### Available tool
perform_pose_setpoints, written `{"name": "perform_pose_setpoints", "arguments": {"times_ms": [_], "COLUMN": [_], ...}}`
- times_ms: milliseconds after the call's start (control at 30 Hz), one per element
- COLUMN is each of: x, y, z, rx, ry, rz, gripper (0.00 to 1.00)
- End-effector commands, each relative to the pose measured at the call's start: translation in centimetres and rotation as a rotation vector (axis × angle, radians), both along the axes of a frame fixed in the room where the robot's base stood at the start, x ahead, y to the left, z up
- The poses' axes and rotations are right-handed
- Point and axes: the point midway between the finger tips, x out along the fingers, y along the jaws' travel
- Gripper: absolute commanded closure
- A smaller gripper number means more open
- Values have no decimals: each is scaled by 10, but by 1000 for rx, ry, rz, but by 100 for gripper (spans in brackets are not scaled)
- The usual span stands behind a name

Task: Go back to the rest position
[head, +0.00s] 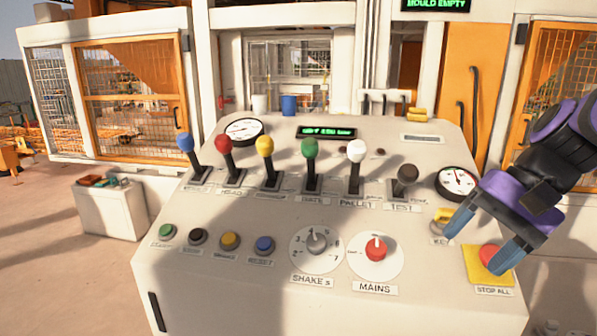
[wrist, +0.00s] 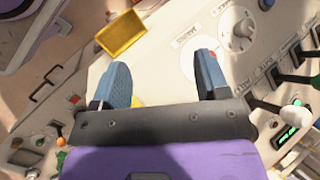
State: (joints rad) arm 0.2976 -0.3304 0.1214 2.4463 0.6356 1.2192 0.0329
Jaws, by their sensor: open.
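My gripper (head: 470,253) is open and empty at the right of the control desk (head: 220,292), with its fingers spread over the desk's lower right corner. One blue finger is near the yellow key switch (head: 443,215). The other overlaps the red stop-all button (head: 489,255) on its yellow plate; I cannot tell whether it touches. In the wrist view both fingertips of my gripper (wrist: 160,65) are apart with nothing held between them. The red mains knob (head: 376,248) is left of the gripper.
A row of levers with coloured knobs, among them white (head: 356,152) and dark brown (head: 407,174), stands across the desk. A round gauge (head: 457,181) is close to my wrist. The shake dial (head: 316,240) and several push buttons lie left. Orange mesh doors (head: 135,95) stand behind.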

Motion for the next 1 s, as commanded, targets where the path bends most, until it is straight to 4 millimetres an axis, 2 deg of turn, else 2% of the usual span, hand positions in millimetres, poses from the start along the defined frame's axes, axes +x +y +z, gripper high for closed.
{"name": "perform_pose_setpoints", "arguments": {"times_ms": [33, 200, 500, 700, 1000], "x": [-10, -34, -58, -62, -62], "y": [-2, -19, -49, -56, -56], "z": [3, 12, 35, 41, 41], "rx": [-68, -300, -593, -654, -656], "ry": [-52, -234, -520, -585, -585], "rz": [40, 164, 321, 354, 355], "gripper": [31, 31, 31, 31, 31]}}
